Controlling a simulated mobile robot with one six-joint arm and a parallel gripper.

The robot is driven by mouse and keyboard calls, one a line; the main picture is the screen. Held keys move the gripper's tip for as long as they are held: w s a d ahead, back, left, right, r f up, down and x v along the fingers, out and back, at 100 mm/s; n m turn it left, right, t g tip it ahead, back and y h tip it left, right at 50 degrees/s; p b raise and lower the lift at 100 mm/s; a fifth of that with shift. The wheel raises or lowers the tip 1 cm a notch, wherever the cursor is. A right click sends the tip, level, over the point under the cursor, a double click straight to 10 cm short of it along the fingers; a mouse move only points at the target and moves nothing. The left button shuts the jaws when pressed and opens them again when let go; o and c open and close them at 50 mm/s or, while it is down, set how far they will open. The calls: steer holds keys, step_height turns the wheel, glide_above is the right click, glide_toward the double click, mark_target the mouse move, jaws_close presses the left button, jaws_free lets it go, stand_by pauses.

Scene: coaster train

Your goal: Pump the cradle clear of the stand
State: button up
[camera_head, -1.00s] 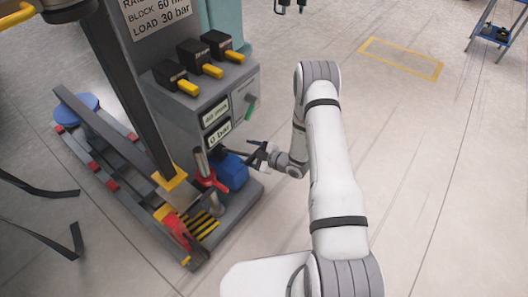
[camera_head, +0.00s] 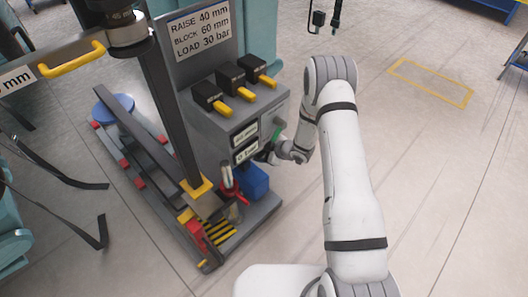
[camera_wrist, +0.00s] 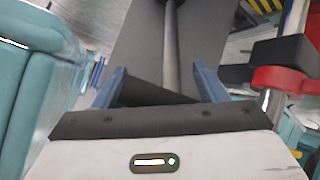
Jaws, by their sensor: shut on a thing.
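My gripper (camera_head: 266,153) is at the right side of the grey console (camera_head: 215,125), just above a blue block (camera_head: 254,181); its fingers are mostly hidden in the head view. In the wrist view my gripper (camera_wrist: 160,78) has its blue fingers either side of a grey rod (camera_wrist: 171,45), which looks like a pump lever, and is shut on it. A red-handled part (camera_head: 228,180) stands beside the blue block; a red part on a metal post also shows at right in the wrist view (camera_wrist: 280,79). I cannot tell which part is the cradle or the stand.
A sign (camera_head: 199,28) reads raise 40 mm, block 60 mm, load 30 bar. A dark column (camera_head: 170,115) rises from a yellow foot. Floor at right is clear around a yellow outline (camera_head: 430,82).

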steer(key=shift+f, duration=0.1)
steer(key=o, duration=1.3)
steer(key=shift+f, duration=0.1)
steer(key=shift+c, duration=0.2)
steer(key=p+v, duration=0.1)
steer(key=v, duration=0.6)
steer(key=shift+s+d+r+p, duration=0.25)
steer(key=shift+p, duration=0.15)
steer(key=shift+c, duration=0.2)
